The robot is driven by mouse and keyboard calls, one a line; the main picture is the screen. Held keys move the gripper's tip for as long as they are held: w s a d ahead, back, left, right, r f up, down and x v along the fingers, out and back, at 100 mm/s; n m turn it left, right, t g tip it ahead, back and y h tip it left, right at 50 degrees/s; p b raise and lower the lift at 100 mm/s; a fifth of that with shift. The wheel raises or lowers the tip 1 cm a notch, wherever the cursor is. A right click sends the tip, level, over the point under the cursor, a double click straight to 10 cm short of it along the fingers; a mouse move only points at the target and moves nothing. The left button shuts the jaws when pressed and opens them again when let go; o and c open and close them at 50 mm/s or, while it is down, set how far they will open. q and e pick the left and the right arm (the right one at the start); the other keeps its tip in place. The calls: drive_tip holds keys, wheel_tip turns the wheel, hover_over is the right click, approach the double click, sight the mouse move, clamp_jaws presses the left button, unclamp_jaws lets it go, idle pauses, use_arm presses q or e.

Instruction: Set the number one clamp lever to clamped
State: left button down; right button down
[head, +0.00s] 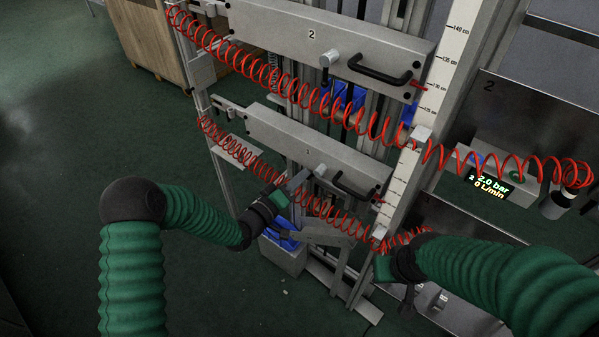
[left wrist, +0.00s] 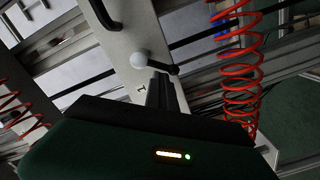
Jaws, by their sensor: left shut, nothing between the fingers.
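The number one carriage (head: 270,135) is a grey beam marked 1, with a black handle (head: 355,188). Its clamp lever has a pale round hub (head: 320,170). In the left wrist view, the hub (left wrist: 138,60) carries a short black lever arm (left wrist: 162,67) ending in a small dark knob. In the head view that arm is largely hidden near my gripper. My left gripper (head: 299,180) is shut and empty, just left of the hub; its fingers (left wrist: 160,94) point at the lever arm, and contact cannot be told. My right gripper (head: 386,266) is low right, its fingers not clear.
The number two carriage (head: 330,42) sits above, with its own lever and handle. Red coiled hoses (head: 300,92) hang across both carriages, one passing close to my left gripper. A scaled upright (head: 420,130) and a display (head: 490,184) stand at the right. Open floor (head: 60,180) lies left.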

use_arm(q)
drive_tip(key=shift+d+f+n, duration=0.2)
drive_tip(key=shift+f+n, duration=0.3)
drive_tip(key=shift+n, duration=0.5)
drive_tip(key=n, duration=0.2)
drive_tip(key=s+d+f+n+b, duration=0.1)
drive_tip(key=shift+n, duration=0.4)
drive_tip(key=shift+d+f, duration=0.1)
